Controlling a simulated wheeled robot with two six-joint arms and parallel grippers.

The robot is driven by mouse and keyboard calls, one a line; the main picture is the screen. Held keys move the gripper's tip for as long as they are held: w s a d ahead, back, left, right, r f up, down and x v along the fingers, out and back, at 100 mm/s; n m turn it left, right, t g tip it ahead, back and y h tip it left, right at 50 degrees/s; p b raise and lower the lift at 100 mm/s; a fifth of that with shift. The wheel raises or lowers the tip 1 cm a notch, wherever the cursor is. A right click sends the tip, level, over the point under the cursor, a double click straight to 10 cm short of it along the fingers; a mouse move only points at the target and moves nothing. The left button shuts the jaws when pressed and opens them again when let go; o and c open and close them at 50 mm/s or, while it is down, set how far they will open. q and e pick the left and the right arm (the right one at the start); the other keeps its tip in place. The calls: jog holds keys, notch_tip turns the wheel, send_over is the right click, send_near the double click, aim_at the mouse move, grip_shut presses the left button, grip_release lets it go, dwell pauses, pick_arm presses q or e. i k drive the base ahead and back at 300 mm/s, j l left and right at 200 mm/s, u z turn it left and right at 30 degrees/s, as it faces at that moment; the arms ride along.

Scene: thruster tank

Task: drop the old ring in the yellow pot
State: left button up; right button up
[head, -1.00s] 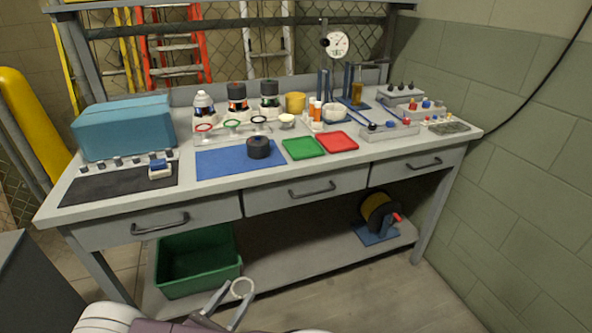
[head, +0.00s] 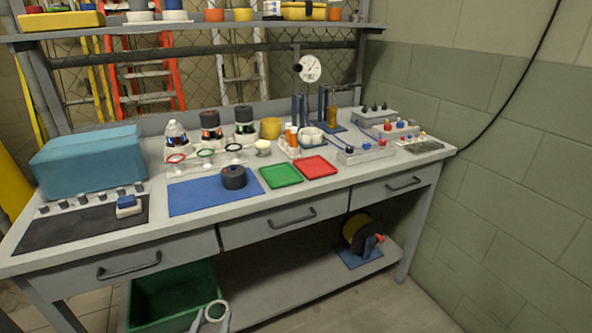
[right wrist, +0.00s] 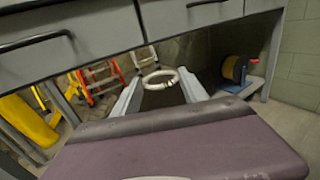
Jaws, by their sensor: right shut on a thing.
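The old ring, a pale off-white loop (head: 209,304), is held between the fingertips of my right gripper (head: 212,319), low in the head view and in front of the green bin. In the right wrist view the ring (right wrist: 162,72) shows whole between the two grey fingers of the right gripper (right wrist: 160,88), below the drawers. A yellow pot (head: 270,128) stands upright on the bench at the back, right of the dark-topped jars; its inside is hidden. The ring is well below and apart from it. My left gripper is not in view.
The bench front (head: 265,229) with its drawers and handles stands between the ring and the bench top. A blue mat (head: 197,198) carries a dark round part (head: 234,177). Green (head: 281,175) and red (head: 315,166) trays lie beside it. The green bin (head: 170,290) sits below.

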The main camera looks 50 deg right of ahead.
aim_at(272, 136)
jog(key=i+l+z, duration=0.15)
jog(key=z, duration=0.25)
jog(key=i+l+z, duration=0.15)
jog(key=z, duration=0.25)
jog(key=i+l+z, duration=0.1)
jog(key=z, duration=0.35)
jog(key=i+l, duration=0.4)
jog(key=l, duration=0.15)
